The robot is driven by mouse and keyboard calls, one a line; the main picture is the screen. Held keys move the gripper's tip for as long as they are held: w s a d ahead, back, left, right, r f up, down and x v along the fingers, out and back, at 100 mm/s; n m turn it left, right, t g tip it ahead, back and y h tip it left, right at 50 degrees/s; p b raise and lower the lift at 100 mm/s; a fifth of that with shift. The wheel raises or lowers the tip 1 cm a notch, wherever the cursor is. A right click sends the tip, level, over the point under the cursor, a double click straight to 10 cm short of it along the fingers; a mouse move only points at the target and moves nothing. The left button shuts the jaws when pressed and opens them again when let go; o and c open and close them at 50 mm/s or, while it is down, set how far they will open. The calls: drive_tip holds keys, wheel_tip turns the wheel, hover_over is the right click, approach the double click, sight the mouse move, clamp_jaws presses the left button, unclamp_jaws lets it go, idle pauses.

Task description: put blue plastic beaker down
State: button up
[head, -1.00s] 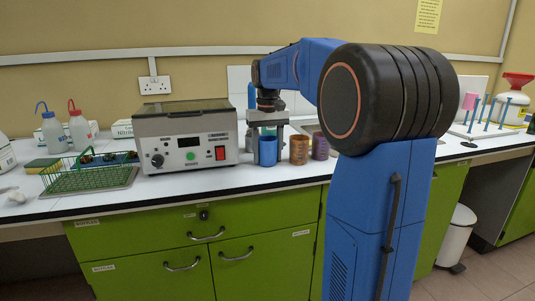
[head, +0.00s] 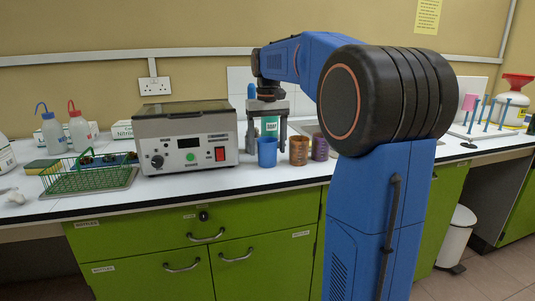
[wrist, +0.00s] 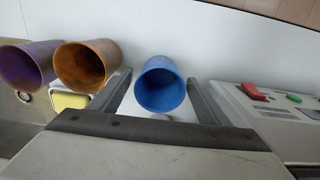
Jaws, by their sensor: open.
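The blue plastic beaker (head: 267,152) stands upright on the white bench top, just right of the grey instrument. It also shows in the wrist view (wrist: 161,86), empty inside, between and beyond my two fingers. My gripper (head: 267,131) is open above and behind the beaker in the head view, its fingers spread to either side. In the wrist view the fingers (wrist: 160,100) are apart from the beaker walls, with a visible gap on each side.
A brown beaker (head: 299,150) and a purple beaker (head: 320,147) stand close on the right. The grey instrument (head: 187,140) with a red switch is close on the left. A green wire basket (head: 88,178) is farther left. The bench's front edge is near the beakers.

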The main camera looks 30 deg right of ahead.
wheel_tip(320, 180, up, 9)
drive_tip(key=shift+f, duration=0.15)
drive_tip(key=shift+s, duration=0.1)
drive_tip(key=s+a+f+n+t, duration=0.1)
drive_tip(key=s+a+f, duration=0.4)
drive_tip(key=s+f, duration=0.4)
drive_tip(key=s+a+f+n+t, duration=0.1)
drive_tip(key=s+a+f+t, duration=0.1)
drive_tip(key=s+a+f, duration=0.3)
drive_tip(key=s+a+f+n+t, duration=0.1)
drive_tip(key=s+a+f, duration=0.4)
drive_tip(key=s+f, duration=0.8)
drive_tip(key=s, duration=0.3)
drive_tip(key=shift+a+t, duration=0.4)
